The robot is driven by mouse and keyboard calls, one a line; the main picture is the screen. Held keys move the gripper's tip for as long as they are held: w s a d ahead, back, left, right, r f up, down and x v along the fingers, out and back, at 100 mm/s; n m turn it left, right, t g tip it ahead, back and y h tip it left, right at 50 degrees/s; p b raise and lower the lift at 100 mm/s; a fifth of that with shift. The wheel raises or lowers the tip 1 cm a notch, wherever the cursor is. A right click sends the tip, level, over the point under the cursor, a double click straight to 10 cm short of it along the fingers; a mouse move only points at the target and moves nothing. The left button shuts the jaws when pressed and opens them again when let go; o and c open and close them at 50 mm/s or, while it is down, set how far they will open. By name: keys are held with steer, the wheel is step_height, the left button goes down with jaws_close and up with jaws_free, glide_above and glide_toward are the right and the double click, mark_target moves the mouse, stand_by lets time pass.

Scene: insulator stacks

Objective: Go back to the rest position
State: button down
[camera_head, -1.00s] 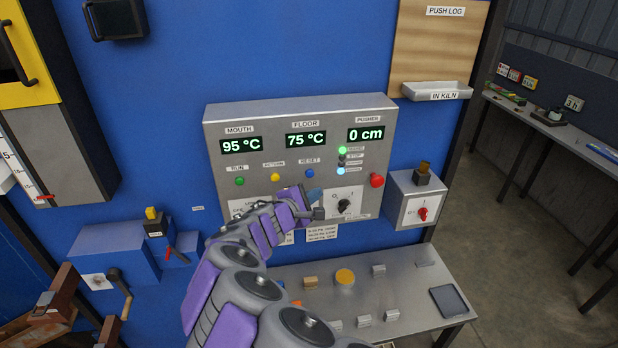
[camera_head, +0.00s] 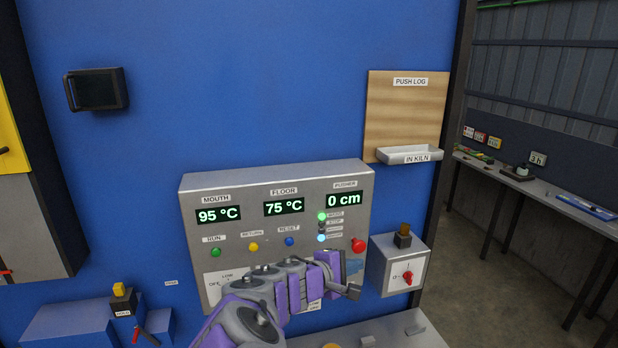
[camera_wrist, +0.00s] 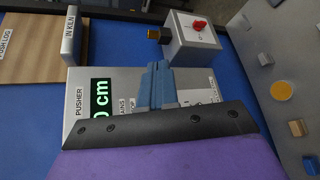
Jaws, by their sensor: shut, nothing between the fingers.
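My purple and grey arm reaches up from the bottom of the head view. My gripper (camera_head: 350,280) is in front of the lower right part of the grey control panel (camera_head: 190,235). In the wrist view my gripper's blue fingers (camera_wrist: 157,85) are together and empty, pointing toward the panel's edge. The panel's displays read 95 °C, 75 °C and 0 cm. My arm hides part of the panel's lower switches. I cannot tell whether the fingertips touch the panel.
A grey box with a red switch (camera_head: 407,278) is right of the panel. A shelf (camera_head: 350,335) lies below. Open floor (camera_head: 490,270) is at right.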

steer(key=s+d+f+m+g+y+b, duration=0.1)
steer(key=s+d+f+m+g+b, duration=0.3)
steer(key=s+d, duration=0.5)
steer(key=s+d+f+m+g+y+b, duration=0.15)
steer(key=s+d+m+g, duration=0.25)
steer(key=s+d+m, duration=0.5)
steer(key=s+a+f+g+y+b, duration=0.1)
steer(key=s+a+f, duration=0.3)
steer(key=s, duration=0.4)
steer(key=s+a+f+g+y+b, duration=0.1)
steer(key=s+a+f+y+b, duration=0.2)
steer(key=s, duration=0.6)
steer(key=s+a+f+g+y+b, duration=0.1)
steer(key=s+a+f+y, duration=0.3)
steer(key=s, duration=0.4)
step_height(320, 180, down, 2)
steer(key=shift+s+a+f+g+b, duration=0.1)
steer(key=shift+s+a+g+b, duration=0.3)
steer(key=shift+a, duration=0.35)
steer(key=shift+w, duration=0.15)
